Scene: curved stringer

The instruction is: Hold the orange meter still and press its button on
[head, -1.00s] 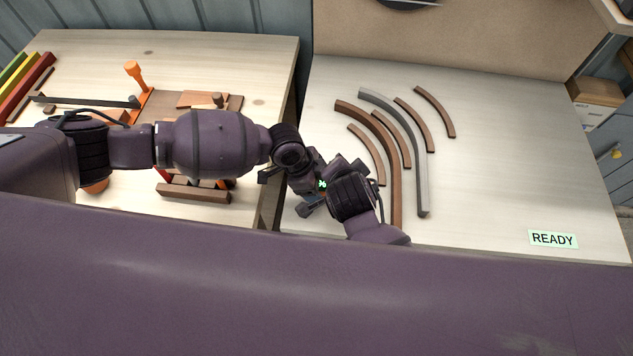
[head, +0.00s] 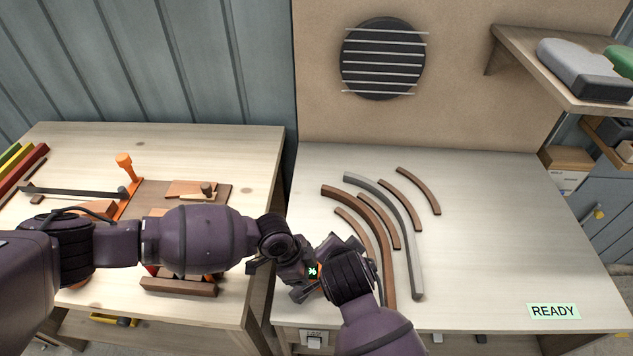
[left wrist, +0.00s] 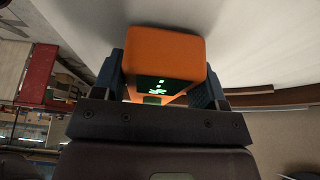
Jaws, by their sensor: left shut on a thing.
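The orange meter (left wrist: 165,52) sits between the two blue-padded fingers of my left gripper (left wrist: 162,82) in the left wrist view. The gripper is shut on it. A dark display on the meter shows lit green marks. In the head view only the meter's display (head: 313,271) and a little orange show, at the front left of the right-hand table, with my left gripper (head: 300,277) around it. My right gripper (head: 335,250) is close against the meter there. Its fingers are dark and overlapped, so its opening is unclear. The meter's button is not discernible.
Curved brown strips (head: 360,208) and a grey curved strip (head: 408,235) lie on the right-hand table (head: 490,230), just beyond my arms. A READY label (head: 553,311) is at its front right. The left table (head: 90,150) holds wooden pieces and an orange-handled tool (head: 125,165).

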